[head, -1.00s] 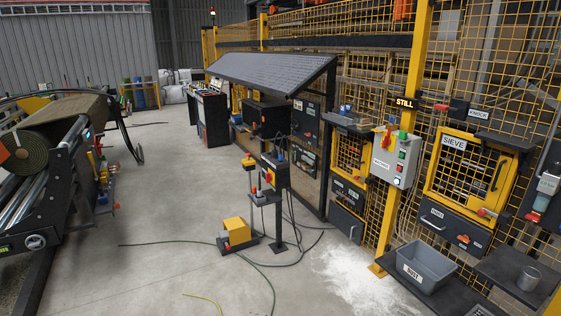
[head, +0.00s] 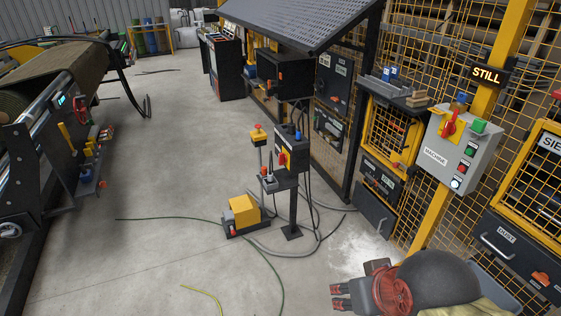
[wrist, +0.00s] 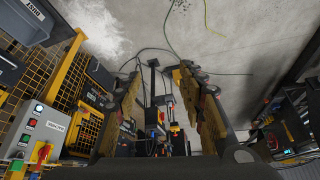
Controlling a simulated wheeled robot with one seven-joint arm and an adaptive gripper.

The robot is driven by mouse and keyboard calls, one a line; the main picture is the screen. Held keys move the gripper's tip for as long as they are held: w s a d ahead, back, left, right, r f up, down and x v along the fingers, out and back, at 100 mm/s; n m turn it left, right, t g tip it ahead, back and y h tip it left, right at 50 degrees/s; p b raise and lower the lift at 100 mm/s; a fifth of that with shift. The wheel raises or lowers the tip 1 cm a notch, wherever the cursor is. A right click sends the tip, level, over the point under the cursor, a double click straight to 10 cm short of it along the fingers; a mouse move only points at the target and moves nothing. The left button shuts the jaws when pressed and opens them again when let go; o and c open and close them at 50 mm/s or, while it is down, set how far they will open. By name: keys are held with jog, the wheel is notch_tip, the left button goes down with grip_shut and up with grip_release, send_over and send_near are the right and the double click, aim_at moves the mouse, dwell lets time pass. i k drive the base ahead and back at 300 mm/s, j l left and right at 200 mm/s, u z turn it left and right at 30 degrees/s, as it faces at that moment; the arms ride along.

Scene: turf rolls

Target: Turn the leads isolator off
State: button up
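A black box (head: 288,149) on a floor post in the middle of the head view carries a red-and-yellow rotary switch (head: 283,158). It may be the leads isolator; I cannot read a label. Cables hang from it to the floor. The post and box also show between my fingers in the wrist view (wrist: 154,120). My gripper (head: 337,296) is low at the bottom right of the head view, right of and nearer than the post, touching nothing. In the wrist view its fingers (wrist: 162,92) stand wide apart with nothing gripped. The switch handle's exact angle is too small to tell.
A grey MACHINE box (head: 462,150) with another red-and-yellow switch (head: 449,125) hangs on the yellow post at right. A yellow-and-black pedal unit (head: 243,213) and loose cables (head: 262,250) lie on the floor. A turf-roll machine (head: 60,130) stands left. Open floor lies between.

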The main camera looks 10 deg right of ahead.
aim_at(282, 158)
jog(key=i+j+z, duration=0.35)
jog(key=i+j, duration=0.5)
jog(key=i, duration=0.3)
jog(key=i+j+z, duration=0.35)
jog(key=i+j, duration=0.7)
jog(key=j, duration=0.1)
